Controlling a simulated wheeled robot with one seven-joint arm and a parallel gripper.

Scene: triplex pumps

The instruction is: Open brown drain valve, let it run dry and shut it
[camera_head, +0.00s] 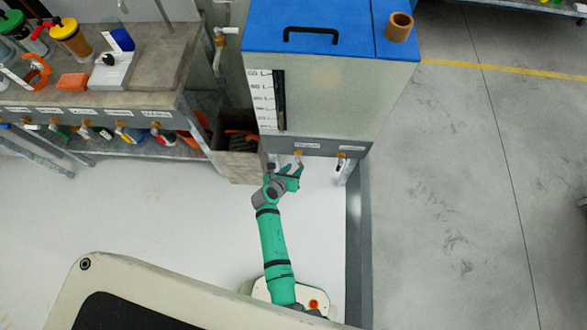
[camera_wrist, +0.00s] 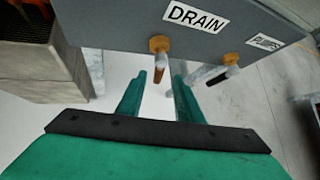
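The drain valve (camera_wrist: 159,45) hangs under the tank panel's DRAIN label (camera_wrist: 197,15) in the wrist view. It has a brass body, a pale stem and a brown lever (camera_wrist: 158,74) pointing down. In the head view the valve (camera_head: 298,154) is at the tank's lower front edge. My gripper (camera_wrist: 158,80) is open, with one green finger on each side of the lever in the picture. I see no contact, and cannot tell whether the lever is within the fingers' depth. In the head view my gripper (camera_head: 287,172) is just below the valve.
A PUMPS valve (camera_wrist: 231,59) with a dark lever is to the right. The blue-topped tank (camera_head: 325,95) stands above. A brown open bin (camera_head: 237,148) and a workbench (camera_head: 60,97) are to the left. Pale floor (camera_head: 150,220) is clear in front.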

